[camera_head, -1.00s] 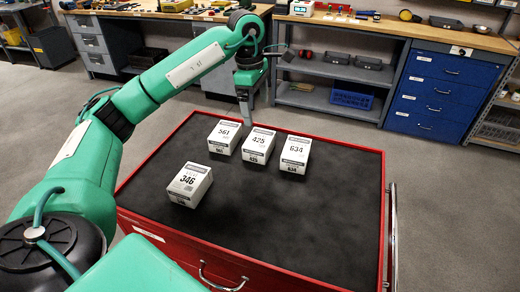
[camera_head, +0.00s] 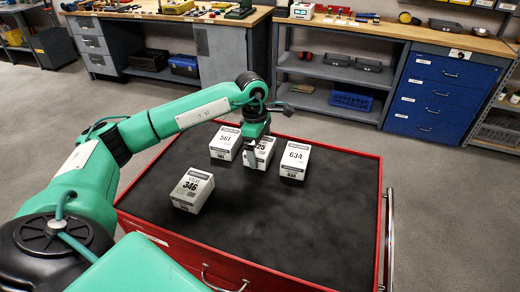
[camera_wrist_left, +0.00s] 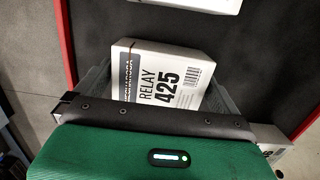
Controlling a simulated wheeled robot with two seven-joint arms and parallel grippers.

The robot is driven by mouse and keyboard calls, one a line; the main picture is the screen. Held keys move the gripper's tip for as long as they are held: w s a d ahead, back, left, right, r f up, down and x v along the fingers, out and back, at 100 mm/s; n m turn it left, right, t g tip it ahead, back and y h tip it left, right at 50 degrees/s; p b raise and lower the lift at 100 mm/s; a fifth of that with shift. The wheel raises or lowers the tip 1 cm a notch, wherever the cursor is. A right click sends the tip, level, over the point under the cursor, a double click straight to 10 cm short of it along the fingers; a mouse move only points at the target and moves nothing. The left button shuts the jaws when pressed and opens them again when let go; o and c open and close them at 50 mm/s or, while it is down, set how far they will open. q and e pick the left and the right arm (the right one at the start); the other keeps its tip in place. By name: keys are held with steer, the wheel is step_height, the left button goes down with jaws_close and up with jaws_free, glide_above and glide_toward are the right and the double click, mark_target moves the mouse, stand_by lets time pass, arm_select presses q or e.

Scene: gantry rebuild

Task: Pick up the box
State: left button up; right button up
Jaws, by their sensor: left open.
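Several white boxes with black print stand on the black top of a red cart. The box marked 425 (camera_head: 268,147) is the middle one of the back row, partly hidden behind my left gripper (camera_head: 250,165). The wrist view shows its "RELAY 425" top (camera_wrist_left: 162,76) between the two grey fingers of my left gripper (camera_wrist_left: 160,90). The gripper is open. I cannot tell whether a finger touches the box. Box 561 (camera_head: 225,140) stands to its left, box 634 (camera_head: 295,158) to its right, and box 346 (camera_head: 192,188) nearer, at front left. My right gripper is not in view.
The cart (camera_head: 376,200) has a raised red rim and a side handle (camera_head: 390,235). Its right and front top is clear. Behind it stand a workbench with shelves (camera_head: 330,72) and a blue drawer cabinet (camera_head: 436,92), across open floor.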

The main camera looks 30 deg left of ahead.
arm_select(q)
steer(key=c, duration=0.7)
steer(key=shift+c, duration=0.8)
steer(key=shift+r, duration=0.1)
